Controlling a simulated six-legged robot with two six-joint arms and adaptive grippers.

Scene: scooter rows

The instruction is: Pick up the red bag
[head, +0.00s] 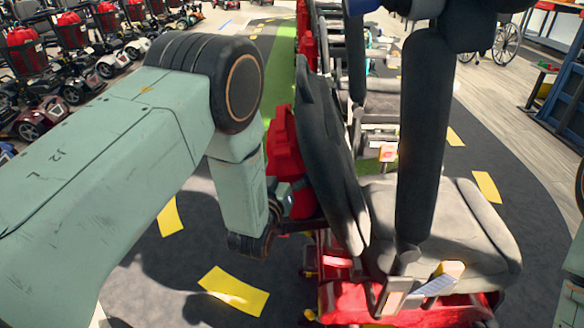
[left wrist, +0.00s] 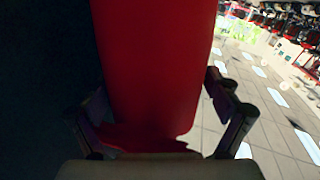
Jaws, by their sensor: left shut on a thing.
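The red bag (head: 284,150) hangs on the back of the dark scooter backrest, partly hidden behind my left forearm. My left gripper (head: 290,193) is at the bag's lower part, mostly hidden by my wrist. In the left wrist view the red bag (left wrist: 155,60) fills the middle, between the two dark fingers of my left gripper (left wrist: 158,95). The fingers are closed against its sides. My right gripper is in neither view.
The scooter's grey seat (head: 450,225) and dark backrest (head: 335,150) stand just right of the bag. A black upright (head: 420,130) rises before the seat. More scooters (head: 70,70) line the left. Dark floor with yellow marks (head: 233,290) is open below.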

